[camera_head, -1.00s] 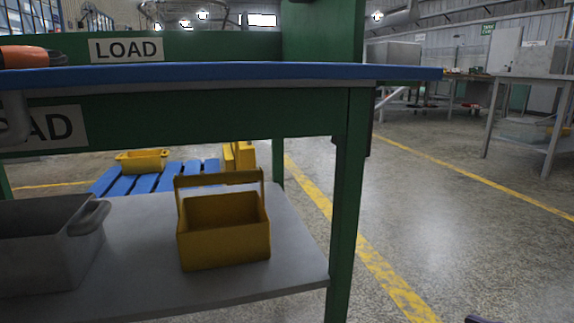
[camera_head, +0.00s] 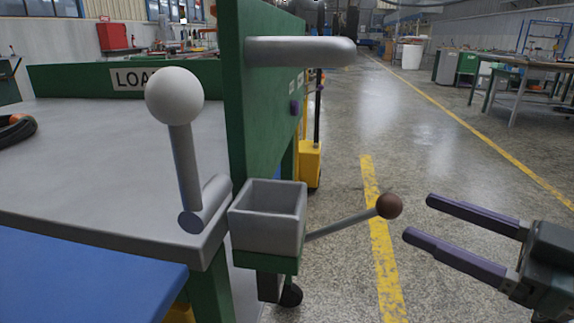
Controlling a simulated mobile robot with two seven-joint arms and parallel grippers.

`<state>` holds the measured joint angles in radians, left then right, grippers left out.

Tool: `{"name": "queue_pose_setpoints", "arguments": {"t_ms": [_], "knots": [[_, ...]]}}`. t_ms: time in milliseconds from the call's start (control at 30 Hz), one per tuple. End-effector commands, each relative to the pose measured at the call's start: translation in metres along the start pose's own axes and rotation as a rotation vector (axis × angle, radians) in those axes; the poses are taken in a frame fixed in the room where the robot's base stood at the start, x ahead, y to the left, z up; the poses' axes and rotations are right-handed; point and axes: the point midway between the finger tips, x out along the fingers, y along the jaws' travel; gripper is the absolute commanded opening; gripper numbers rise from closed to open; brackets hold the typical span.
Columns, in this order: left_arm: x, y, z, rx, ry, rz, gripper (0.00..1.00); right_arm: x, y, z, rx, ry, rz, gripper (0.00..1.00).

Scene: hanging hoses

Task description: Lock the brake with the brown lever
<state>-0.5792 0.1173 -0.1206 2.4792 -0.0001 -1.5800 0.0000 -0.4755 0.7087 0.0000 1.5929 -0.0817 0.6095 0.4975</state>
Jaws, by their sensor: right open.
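The brown lever (camera_head: 389,206) is a grey rod with a round brown knob. It sticks out to the right from below a small grey box on the side of the green cart, slanting slightly upward. My right gripper (camera_head: 417,217) is open and empty, its two purple-grey fingers pointing left with their tips just right of the brown knob. I cannot tell whether they are level with it in depth. A second lever with a white ball (camera_head: 174,96) stands upright at the cart's corner. My left gripper is not in view.
The small grey box (camera_head: 268,218) and a grey handle bar (camera_head: 300,52) project from the green end panel (camera_head: 262,110). The grey cart top (camera_head: 110,150) fills the left. The floor to the right is open, with yellow lines.

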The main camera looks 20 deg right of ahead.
Motion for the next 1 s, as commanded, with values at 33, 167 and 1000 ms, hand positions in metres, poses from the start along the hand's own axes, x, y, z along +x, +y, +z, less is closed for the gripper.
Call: {"name": "queue_pose_setpoints", "arguments": {"t_ms": [33,167,1000], "knots": [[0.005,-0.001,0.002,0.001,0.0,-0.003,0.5,0.009,0.0,0.002,-0.002,0.005,0.0,0.71],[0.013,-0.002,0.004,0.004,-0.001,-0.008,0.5,0.034,0.0,0.002,-0.004,0.006,0.0,0.71],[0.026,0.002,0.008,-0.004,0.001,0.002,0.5,0.09,0.0,0.001,-0.001,-0.001,0.001,0.57]]}}
